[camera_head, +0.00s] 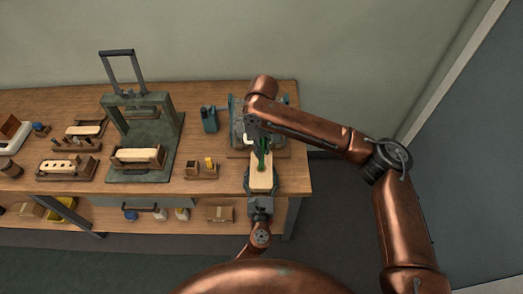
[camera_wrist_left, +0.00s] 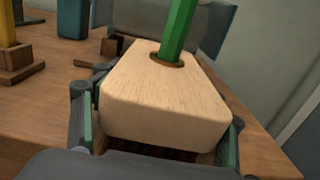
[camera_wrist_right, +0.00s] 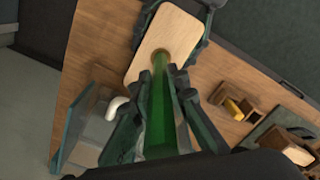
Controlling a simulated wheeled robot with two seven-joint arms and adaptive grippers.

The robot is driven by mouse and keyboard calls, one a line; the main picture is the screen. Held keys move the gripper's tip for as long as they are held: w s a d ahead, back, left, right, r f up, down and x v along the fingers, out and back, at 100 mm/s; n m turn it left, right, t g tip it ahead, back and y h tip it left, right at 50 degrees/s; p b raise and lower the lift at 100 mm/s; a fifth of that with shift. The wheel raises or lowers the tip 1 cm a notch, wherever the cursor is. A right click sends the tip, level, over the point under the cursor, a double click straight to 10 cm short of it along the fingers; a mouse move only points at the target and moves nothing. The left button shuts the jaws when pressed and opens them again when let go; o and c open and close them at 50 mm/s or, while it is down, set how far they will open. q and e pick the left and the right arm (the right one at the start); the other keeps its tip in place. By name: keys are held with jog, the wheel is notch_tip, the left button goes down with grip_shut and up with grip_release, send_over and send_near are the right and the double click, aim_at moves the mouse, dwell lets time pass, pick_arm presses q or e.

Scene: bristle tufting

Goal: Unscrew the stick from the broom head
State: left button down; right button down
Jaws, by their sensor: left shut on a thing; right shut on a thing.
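The broom head (camera_head: 262,183) is a pale wooden block near the right end of the bench. It also shows in the left wrist view (camera_wrist_left: 165,105) and the right wrist view (camera_wrist_right: 165,35). My left gripper (camera_wrist_left: 158,125) is shut on the block, with one finger on each side of it. The green stick (camera_wrist_left: 179,30) stands in the block's round hole. It also shows in the right wrist view (camera_wrist_right: 161,110). My right gripper (camera_wrist_right: 160,100) is shut on the stick above the block. Whether the thread is engaged cannot be seen.
A grey machine with a clear guard (camera_head: 237,125) stands just behind the broom head. A small box with a yellow piece (camera_head: 201,170) and a press frame (camera_head: 142,130) stand to the left. Bare bench top lies between them. The bench's right edge is close.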

jog(key=n, duration=0.6)
jog(key=shift+w+d, duration=0.1)
jog(key=n, duration=0.6)
jog(key=shift+w, duration=0.15)
jog(key=n, duration=0.6)
jog(key=shift+w+r, duration=0.1)
jog(key=n, duration=0.3)
jog(key=shift+n, duration=0.4)
jog(key=n, duration=0.6)
jog(key=shift+a, duration=0.25)
jog(key=n, duration=0.4)
jog(key=shift+a, duration=0.1)
jog(key=n, duration=0.8)
jog(key=shift+a, duration=0.1)
